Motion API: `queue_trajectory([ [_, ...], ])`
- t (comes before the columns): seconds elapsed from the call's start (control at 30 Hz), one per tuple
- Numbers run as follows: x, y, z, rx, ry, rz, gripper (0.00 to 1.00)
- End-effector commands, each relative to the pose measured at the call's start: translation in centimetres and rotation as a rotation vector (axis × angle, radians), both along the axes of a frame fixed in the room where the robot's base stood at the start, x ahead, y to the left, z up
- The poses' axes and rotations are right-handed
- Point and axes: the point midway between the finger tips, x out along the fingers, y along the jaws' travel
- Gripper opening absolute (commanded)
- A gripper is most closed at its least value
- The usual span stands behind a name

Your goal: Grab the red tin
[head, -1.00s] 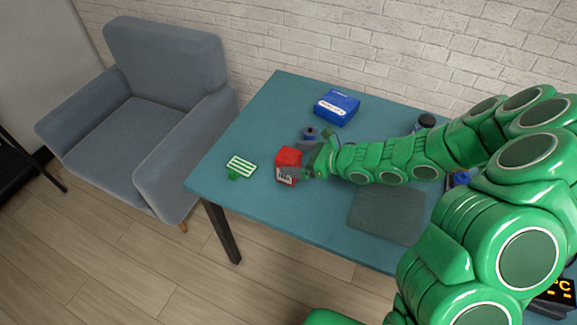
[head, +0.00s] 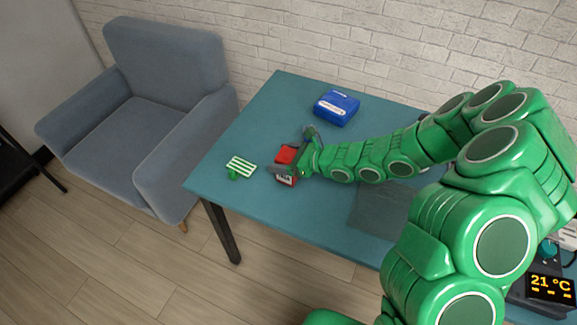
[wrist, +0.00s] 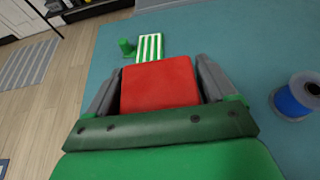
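The red tin (head: 286,154) stands on the teal table near its front left, with a pale label on its front side. In the wrist view the red top of the tin (wrist: 158,82) fills the space between the two grey fingers. My gripper (head: 289,150) reaches in from the right with one finger on each side of the tin. In the wrist view my gripper (wrist: 157,66) looks open around it, with narrow gaps beside the tin. The lower part of the tin is hidden in the wrist view.
A green-and-white striped item (head: 242,165) with a small green piece lies left of the tin. A blue box (head: 337,107) sits at the back. A blue spool (wrist: 297,97) stands right of my gripper in the wrist view. A grey armchair (head: 150,120) is beside the table (head: 255,112).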

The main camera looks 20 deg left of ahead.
Motion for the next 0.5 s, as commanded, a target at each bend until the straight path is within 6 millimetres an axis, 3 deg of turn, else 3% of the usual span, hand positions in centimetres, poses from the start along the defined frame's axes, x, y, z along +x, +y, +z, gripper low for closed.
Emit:
queue_trajectory([
  [0.03,0.0,-0.01,0.0,0.0,0.0,0.0,0.76],
  [0.27,-0.01,-0.01,-0.01,0.0,0.0,0.0,0.41],
  [0.5,-0.01,-0.01,0.04,0.0,0.0,0.0,0.4],
])
